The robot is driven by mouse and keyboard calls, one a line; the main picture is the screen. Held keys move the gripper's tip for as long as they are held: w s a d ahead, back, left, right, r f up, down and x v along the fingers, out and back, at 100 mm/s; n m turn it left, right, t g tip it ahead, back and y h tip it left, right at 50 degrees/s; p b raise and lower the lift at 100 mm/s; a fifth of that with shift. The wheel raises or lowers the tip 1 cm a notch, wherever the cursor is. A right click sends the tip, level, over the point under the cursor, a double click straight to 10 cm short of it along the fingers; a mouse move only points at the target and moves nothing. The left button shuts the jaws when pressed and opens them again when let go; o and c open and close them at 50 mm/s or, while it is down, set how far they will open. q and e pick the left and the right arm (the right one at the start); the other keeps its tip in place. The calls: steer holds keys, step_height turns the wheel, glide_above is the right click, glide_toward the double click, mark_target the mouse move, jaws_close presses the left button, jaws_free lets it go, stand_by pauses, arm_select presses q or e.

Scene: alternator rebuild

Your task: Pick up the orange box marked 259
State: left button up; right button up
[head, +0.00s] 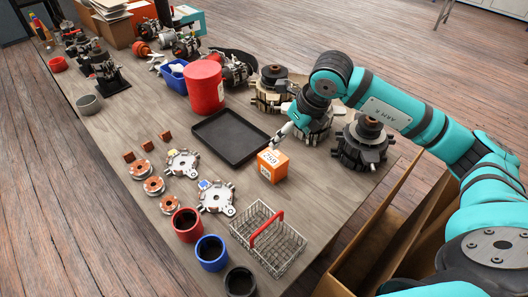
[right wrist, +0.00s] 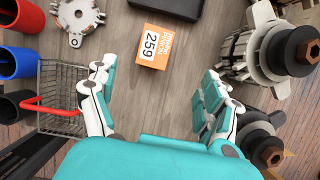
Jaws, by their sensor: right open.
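The orange box marked 259 (head: 272,166) stands on the wooden workbench, between the black tray and the wire basket. In the right wrist view the box (right wrist: 153,46) lies ahead of the fingers, near the middle of the gap, with its 259 label facing the camera. My right gripper (head: 279,139) is just behind and above the box in the head view. In the right wrist view its two fingers (right wrist: 156,98) are spread wide with nothing between them. The box appears apart from both fingers. My left gripper is not in view.
A wire basket with a red handle (head: 283,251) stands in front of the box. A black tray (head: 243,137) lies behind it. Alternator rotors (head: 361,146) stand to the right, close to my arm. Red, blue and black cups (head: 211,254) line the front edge.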

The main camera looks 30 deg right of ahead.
mark_target(274, 156)
steer(key=p+x, duration=0.1)
steer(key=x, duration=0.7)
steer(key=shift+w+a+f+p, duration=0.15)
steer(key=shift+f+p, duration=0.1)
steer(key=shift+p, duration=0.15)
steer(key=x, duration=0.2)
steer(key=shift+w+f, duration=0.2)
steer(key=shift+f, duration=0.05)
steer(key=shift+w+a+f+p, duration=0.1)
steer(key=shift+f+p, duration=0.2)
steer(key=shift+f, duration=0.15)
steer(key=shift+a+f, duration=0.15)
steer(key=shift+f, duration=0.15)
steer(key=p+x, duration=0.1)
steer(key=x, duration=0.2)
steer(key=shift+a+f, duration=0.25)
steer(key=shift+f, duration=0.1)
steer(key=shift+w+f, duration=0.15)
steer(key=shift+f, duration=0.2)
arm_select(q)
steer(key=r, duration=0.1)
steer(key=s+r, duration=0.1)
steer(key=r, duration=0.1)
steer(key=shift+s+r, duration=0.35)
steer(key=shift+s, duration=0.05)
arm_select(e)
steer(key=c, duration=1.3)
